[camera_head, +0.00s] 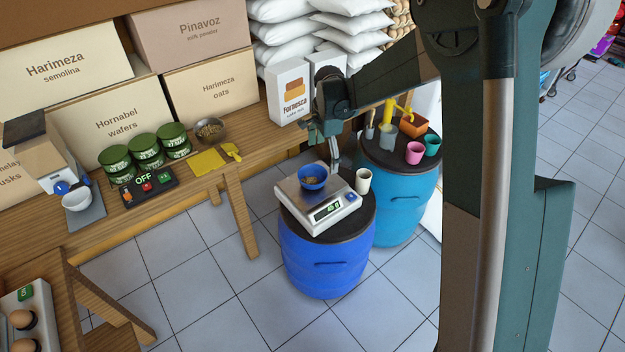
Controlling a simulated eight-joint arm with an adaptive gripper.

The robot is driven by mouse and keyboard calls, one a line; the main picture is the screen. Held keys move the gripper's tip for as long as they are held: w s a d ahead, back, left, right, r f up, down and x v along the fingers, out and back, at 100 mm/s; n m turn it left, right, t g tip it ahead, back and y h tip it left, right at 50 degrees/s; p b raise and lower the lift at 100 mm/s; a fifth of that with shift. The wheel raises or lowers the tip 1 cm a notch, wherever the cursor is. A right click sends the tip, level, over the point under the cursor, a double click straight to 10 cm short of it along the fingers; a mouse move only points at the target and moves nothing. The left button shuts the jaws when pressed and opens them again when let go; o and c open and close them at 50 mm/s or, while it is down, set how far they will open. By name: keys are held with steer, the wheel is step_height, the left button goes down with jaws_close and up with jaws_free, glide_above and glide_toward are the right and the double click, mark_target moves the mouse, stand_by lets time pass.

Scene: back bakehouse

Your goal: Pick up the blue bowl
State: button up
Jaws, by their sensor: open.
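The blue bowl (313,183) sits upright on the pan of a silver kitchen scale (341,207). It holds some brown contents. The scale stands on the dark lid of a blue barrel (325,262), and its display is lit. My gripper (334,158) hangs just above and behind the bowl, slightly to its right, pointing down. It is open; its fingers look small here, and I cannot tell whether they touch the bowl's rim.
A cream cup (363,181) stands right of the scale. A wooden bench (265,140) with boxes, cans and a metal bowl (210,131) lies left.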

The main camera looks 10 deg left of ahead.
steer(key=m, duration=0.2)
glide_toward(312, 183)
steer(key=shift+w+r+g, duration=0.2)
steer(key=shift+w+g, duration=0.2)
steer(key=shift+w, duration=0.2)
steer(key=shift+f, duration=1.3)
steer(key=shift+f+b, duration=1)
steer(key=shift+f, duration=1.6)
steer(key=shift+s, duration=0.1)
steer(key=c, duration=1)
